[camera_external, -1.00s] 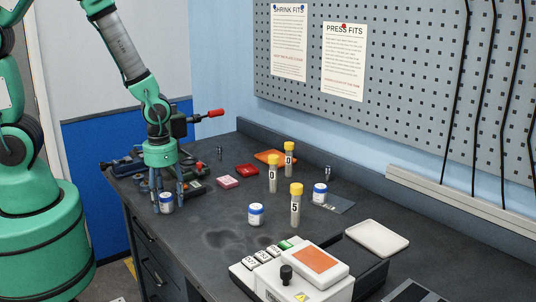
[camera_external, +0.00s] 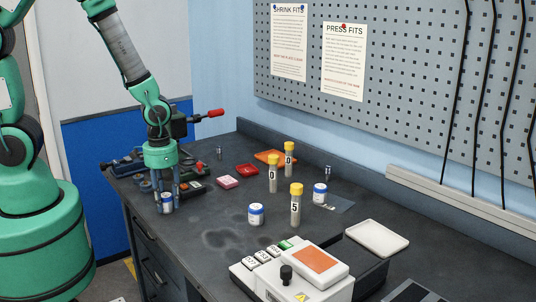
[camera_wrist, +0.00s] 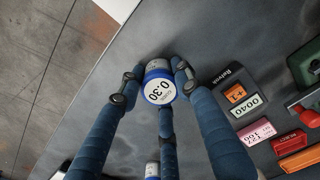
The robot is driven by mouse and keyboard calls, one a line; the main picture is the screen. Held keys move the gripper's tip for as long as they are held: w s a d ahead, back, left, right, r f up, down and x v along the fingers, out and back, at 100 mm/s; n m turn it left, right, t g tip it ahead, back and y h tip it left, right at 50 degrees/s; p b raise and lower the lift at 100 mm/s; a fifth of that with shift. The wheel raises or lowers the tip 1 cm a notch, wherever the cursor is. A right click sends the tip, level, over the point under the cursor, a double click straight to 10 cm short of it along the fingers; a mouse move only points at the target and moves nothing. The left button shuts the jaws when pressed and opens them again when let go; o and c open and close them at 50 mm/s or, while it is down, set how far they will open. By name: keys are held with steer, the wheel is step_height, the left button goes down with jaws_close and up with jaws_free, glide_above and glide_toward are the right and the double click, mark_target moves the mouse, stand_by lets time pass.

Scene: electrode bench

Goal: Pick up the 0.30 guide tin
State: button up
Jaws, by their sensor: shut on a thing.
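The 0.30 guide tin (camera_wrist: 158,91) is a small white tin with a blue rim; its lid reads 0.30 in the wrist view. My gripper (camera_wrist: 155,80) has its dark jointed fingers closed around the tin's sides, with a third finger at the lower edge. In the external view the tin (camera_external: 167,203) stands upright at the left end of the bench, between my gripper's fingers (camera_external: 166,197). Its base looks to be on or very close to the bench top; I cannot tell which.
Two similar tins stand at the bench middle (camera_external: 256,214) and farther right (camera_external: 320,193). Yellow-capped tubes (camera_external: 295,205) stand near them. A pink block (camera_external: 228,182) and red tray (camera_external: 247,170) lie behind. A white instrument (camera_external: 300,275) is at the front. Bench centre-left is clear.

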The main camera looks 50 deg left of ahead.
mark_target(164, 195)
steer(key=shift+r, duration=0.1)
steer(key=shift+r, duration=0.45)
steer(key=r, duration=0.1)
steer(key=r+p, duration=0.1)
steer(key=shift+s+a+r, duration=0.1)
steer(key=shift+s+r, duration=0.2)
steer(key=shift+r, duration=0.05)
steer(key=s+a+p, duration=0.1)
steer(key=s+a, duration=0.1)
steer(key=s, duration=0.5)
steer(key=s+a+r, duration=0.1)
steer(key=s+a, duration=0.1)
steer(key=s, duration=0.6)
steer(key=shift+p, duration=0.4)
steer(key=shift+r, duration=0.1)
